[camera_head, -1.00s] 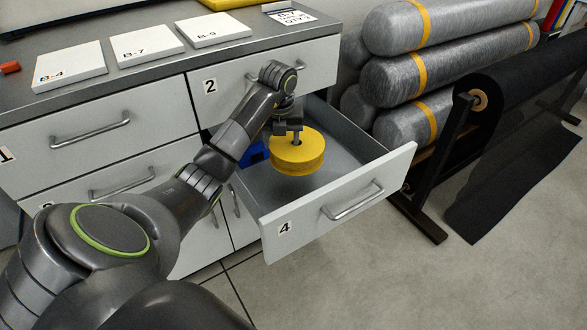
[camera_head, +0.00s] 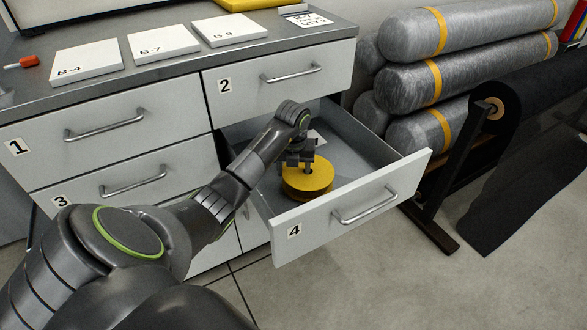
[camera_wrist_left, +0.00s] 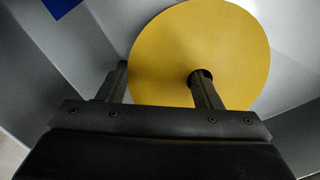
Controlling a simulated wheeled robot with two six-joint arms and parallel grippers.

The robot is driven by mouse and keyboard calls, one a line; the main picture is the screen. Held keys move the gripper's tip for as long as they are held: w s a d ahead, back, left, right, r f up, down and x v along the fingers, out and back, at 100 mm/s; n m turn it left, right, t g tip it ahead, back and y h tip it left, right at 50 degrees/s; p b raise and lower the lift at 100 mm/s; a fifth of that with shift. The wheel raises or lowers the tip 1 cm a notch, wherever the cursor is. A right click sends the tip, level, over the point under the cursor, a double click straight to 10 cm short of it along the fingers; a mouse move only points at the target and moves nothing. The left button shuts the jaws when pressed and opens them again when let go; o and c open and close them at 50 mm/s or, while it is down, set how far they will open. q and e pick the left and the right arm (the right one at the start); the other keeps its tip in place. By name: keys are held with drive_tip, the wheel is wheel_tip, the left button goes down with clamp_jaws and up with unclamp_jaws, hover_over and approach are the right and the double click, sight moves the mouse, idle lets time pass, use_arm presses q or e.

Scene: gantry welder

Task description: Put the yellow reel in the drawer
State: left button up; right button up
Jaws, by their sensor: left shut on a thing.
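The yellow reel (camera_head: 307,183) is inside the open drawer 4 (camera_head: 320,229), low behind its front panel. My left gripper (camera_head: 302,163) reaches down into the drawer and is shut on the reel. In the left wrist view, one finger enters the hole of the reel (camera_wrist_left: 215,40) and the other lies outside its rim. I cannot tell whether the reel touches the drawer floor. My right gripper is not in view.
A blue thing (camera_wrist_left: 60,6) lies in the drawer, at a corner of the left wrist view. Drawer 2 (camera_head: 245,93) above is shut. White cards (camera_head: 163,44) lie on the cabinet top. Wrapped rolls (camera_head: 440,82) and a black roll on a stand (camera_head: 510,105) stand to the right.

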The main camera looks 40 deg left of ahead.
use_arm(q)
drive_tip(key=shift+f, duration=0.1)
drive_tip(key=o, duration=1.3)
drive_tip(key=shift+o, duration=0.2)
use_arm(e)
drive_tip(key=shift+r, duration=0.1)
use_arm(q)
drive_tip(key=shift+r, duration=0.5)
drive_tip(key=r, duration=0.2)
drive_tip(key=r+p, duration=0.1)
drive_tip(key=r, duration=0.4)
drive_tip(key=shift+s+d+r, duration=0.15)
drive_tip(key=shift+s+d, duration=0.15)
drive_tip(key=shift+s, duration=0.05)
drive_tip(key=shift+s+d+r+p, duration=0.1)
drive_tip(key=shift+s+r+p, duration=0.05)
drive_tip(key=shift+r+p, duration=0.85)
drive_tip(key=shift+s+r+p, duration=0.1)
drive_tip(key=shift+r+p, duration=0.75)
drive_tip(key=shift+r, duration=0.1)
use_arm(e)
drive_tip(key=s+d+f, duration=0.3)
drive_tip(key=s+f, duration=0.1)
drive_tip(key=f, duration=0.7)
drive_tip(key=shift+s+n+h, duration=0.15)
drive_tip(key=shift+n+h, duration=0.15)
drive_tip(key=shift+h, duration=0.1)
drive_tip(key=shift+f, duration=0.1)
